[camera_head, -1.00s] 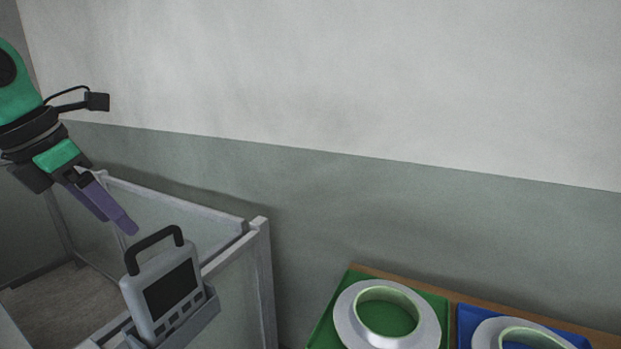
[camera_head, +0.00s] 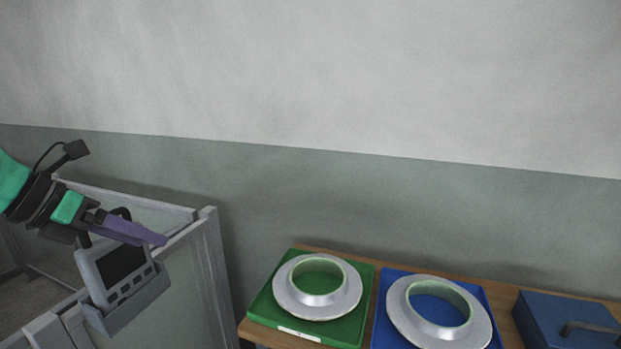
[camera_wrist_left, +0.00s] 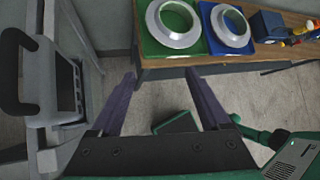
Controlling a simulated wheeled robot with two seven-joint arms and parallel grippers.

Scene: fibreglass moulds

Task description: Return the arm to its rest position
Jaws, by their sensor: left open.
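My left gripper (camera_head: 150,238) comes in from the left with purple fingers, in front of the grey handheld device. In the left wrist view the fingers (camera_wrist_left: 158,78) stand apart with nothing between them, above the floor. The device (camera_head: 118,268) has a dark screen and a handle, and sits in a holder on the grey frame; it also shows at the left of the left wrist view (camera_wrist_left: 60,85). My right gripper is in neither view.
A wooden table (camera_head: 250,328) carries a green tray (camera_head: 350,327) and a blue tray (camera_head: 382,335), each with a white ring mould (camera_head: 290,297) (camera_head: 405,318). A blue box (camera_head: 560,315) stands at the right. A grey-framed enclosure (camera_head: 212,265) is at the left. Bare floor (camera_wrist_left: 155,110) shows below.

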